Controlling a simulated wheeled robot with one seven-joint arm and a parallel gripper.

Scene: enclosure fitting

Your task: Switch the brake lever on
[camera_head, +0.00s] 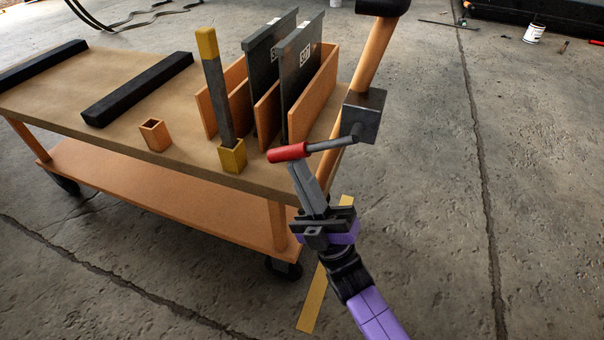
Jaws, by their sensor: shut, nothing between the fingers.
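The brake lever (330,144) is a grey rod with a red grip (287,152) at its left end. It comes out of a dark metal box (362,114) on the orange handle post of the cart. The rod points left and slightly down from the box. My gripper (296,166) is shut and empty. Its fingertips are just below the red grip, at the cart's near right corner. I cannot tell whether they touch the grip. The lever is fully in view.
The cart (190,160) carries dark panels (300,75) in orange slots, a post with yellow ends (217,90), a small orange box (155,134) and black bars (138,88). A yellow strip (312,300) lies on the floor.

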